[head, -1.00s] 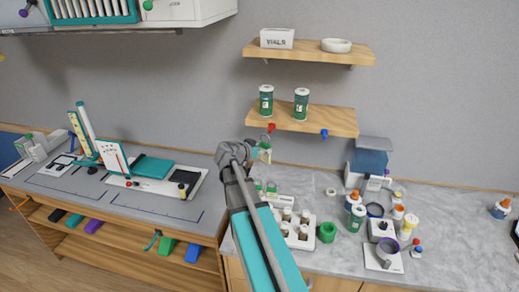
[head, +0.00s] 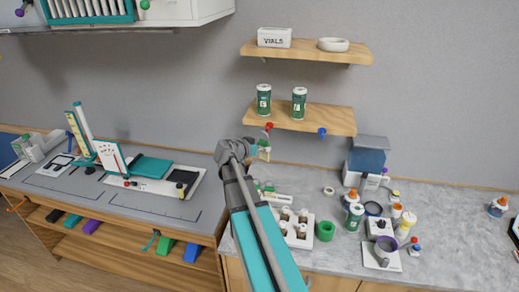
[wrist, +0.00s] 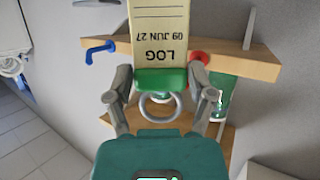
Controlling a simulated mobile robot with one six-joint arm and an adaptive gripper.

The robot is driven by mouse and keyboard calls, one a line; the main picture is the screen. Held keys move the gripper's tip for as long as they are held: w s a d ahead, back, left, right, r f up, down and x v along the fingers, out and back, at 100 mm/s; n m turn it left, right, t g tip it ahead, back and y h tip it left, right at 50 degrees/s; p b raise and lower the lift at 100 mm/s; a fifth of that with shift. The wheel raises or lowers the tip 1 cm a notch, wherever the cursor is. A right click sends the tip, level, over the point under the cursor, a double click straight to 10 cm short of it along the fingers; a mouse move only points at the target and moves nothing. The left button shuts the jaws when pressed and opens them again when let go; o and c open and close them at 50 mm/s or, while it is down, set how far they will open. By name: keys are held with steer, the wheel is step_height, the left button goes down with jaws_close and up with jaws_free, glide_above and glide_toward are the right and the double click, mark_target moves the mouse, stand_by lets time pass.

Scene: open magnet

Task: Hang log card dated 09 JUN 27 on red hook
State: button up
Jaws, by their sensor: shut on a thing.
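The log card (wrist: 160,35) is cream with a green end band and a grey ring. It reads "LOG" and "09 JUN 27", upside down in the wrist view. My gripper (wrist: 161,80) is shut on the card at its green band. In the head view my gripper (head: 258,149) is just below the red hook (head: 269,126), at the lower shelf's front edge. The red hook also shows in the wrist view (wrist: 199,57), right of the card and partly hidden. The card's ring appears apart from the hook.
A blue hook (head: 322,132) is on the same lower shelf (head: 335,118). Two green-labelled canisters (head: 264,102) stand above on it. A vial rack (head: 300,232) and several bottles stand on the counter below. The wall between shelf and counter is mostly clear.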

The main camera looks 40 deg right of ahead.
steer(key=w+d+f+b, duration=0.2)
steer(key=w+d, duration=0.4)
steer(key=d, duration=0.1)
steer(key=shift+f+b, duration=0.4)
stand_by(1.4)
stand_by(0.8)
steer(key=o, duration=1)
steer(key=shift+c, duration=0.2)
